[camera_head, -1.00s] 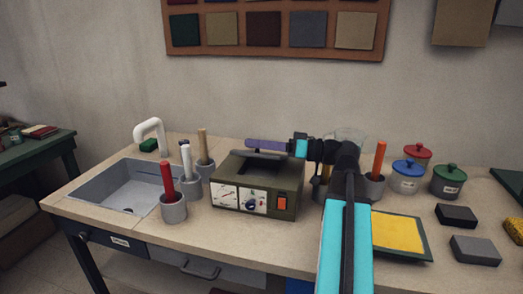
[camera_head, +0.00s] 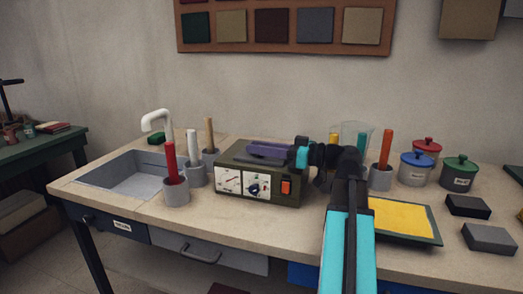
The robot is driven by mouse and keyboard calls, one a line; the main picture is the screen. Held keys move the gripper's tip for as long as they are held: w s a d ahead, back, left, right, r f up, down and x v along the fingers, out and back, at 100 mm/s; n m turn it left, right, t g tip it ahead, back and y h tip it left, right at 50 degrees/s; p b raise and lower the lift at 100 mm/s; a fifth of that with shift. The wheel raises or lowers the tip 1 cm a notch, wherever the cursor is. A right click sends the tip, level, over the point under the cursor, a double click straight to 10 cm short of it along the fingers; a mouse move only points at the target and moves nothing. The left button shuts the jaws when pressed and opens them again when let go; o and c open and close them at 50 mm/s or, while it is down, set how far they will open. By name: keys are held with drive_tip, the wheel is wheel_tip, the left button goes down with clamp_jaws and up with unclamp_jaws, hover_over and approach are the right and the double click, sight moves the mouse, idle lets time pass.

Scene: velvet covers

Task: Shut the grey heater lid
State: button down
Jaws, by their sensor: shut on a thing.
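The heater is an olive-green box (camera_head: 259,190) on the bench, with white dial panels and an orange switch on its front. Its lid (camera_head: 268,151) shows as a purple-grey slab low over the top opening. A dark strip shows beneath its left part; I cannot tell whether it lies fully flush. My gripper (camera_head: 293,153) is at the lid's right end, shut on it. Its fingertips are small and partly hidden. My cyan and black arm reaches in from the lower right and hides the bench right of the heater.
Grey pots with red, white and wooden handles (camera_head: 175,190) stand close left of the heater, beside the sink (camera_head: 125,173). A pot with an orange handle (camera_head: 380,177), a yellow pad (camera_head: 402,217) and lidded jars (camera_head: 416,168) are right of my arm.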

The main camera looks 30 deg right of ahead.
drive_tip(key=shift+s+a+f, duration=0.1)
drive_tip(key=shift+s+f, duration=0.05)
drive_tip(key=shift+f, duration=0.25)
drive_tip(key=c, duration=1.5)
unclamp_jaws()
drive_tip(key=shift+r, duration=0.15)
drive_tip(key=shift+s+d, duration=0.35)
drive_tip(key=shift+d, duration=0.05)
drive_tip(key=p+v, duration=0.1)
drive_tip(key=v, duration=1.2)
drive_tip(key=shift+a, duration=0.1)
drive_tip(key=shift+r, duration=0.15)
